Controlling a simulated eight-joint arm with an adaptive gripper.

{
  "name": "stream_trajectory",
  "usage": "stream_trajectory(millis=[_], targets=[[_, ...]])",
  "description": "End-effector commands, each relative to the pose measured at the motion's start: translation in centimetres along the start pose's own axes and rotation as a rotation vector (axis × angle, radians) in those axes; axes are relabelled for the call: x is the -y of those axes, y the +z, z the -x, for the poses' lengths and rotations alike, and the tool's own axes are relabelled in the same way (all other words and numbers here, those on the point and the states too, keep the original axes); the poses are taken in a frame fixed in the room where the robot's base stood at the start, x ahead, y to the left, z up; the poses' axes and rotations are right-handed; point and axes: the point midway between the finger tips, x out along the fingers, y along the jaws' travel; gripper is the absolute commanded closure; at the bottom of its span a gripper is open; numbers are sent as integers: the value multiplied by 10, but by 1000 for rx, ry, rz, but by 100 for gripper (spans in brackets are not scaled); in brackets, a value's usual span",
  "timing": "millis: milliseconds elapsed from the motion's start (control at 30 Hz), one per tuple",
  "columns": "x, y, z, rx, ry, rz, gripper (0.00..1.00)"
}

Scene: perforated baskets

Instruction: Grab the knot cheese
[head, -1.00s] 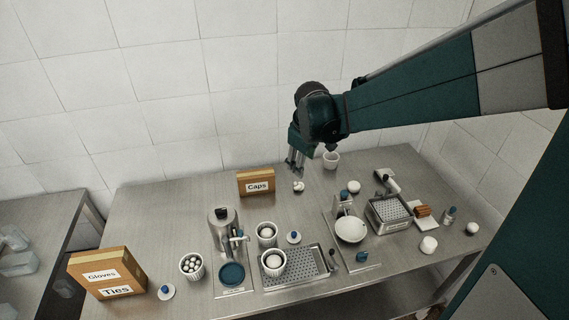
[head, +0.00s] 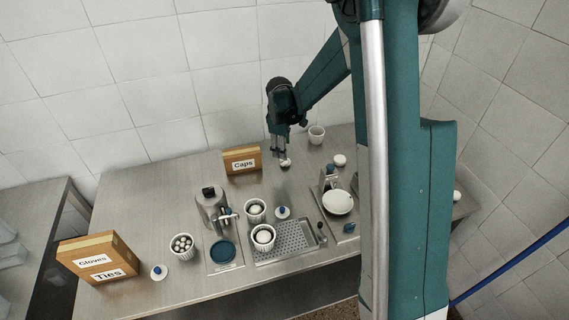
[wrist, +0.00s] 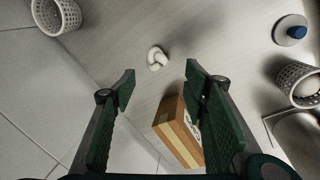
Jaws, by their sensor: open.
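The knot cheese (head: 286,163) is a small white knotted piece lying on the steel table near the back, right of the Caps box. In the wrist view the knot cheese (wrist: 157,59) lies beyond the fingertips, close to the middle between them. My gripper (head: 280,154) points down close to the cheese, but the head view does not show the exact gap. In the wrist view my gripper (wrist: 160,78) is open, with nothing between its two green fingers.
The Caps box (head: 241,160) stands left of the cheese, and below the fingers in the wrist view (wrist: 178,133). A white perforated basket (head: 316,135) stands to the right. Filled baskets (head: 182,246), a perforated tray (head: 284,241) and a white bowl (head: 338,202) stand nearer the front.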

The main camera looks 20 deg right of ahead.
Motion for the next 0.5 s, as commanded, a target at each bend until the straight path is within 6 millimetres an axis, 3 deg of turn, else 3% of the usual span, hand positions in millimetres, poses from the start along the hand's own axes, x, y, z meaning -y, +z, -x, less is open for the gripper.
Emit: stream_trajectory(millis=[200, 500], targets=[[-6, -5, -27, 13, -13, 39, 56], [-8, -6, -33, 17, -17, 50, 56]])
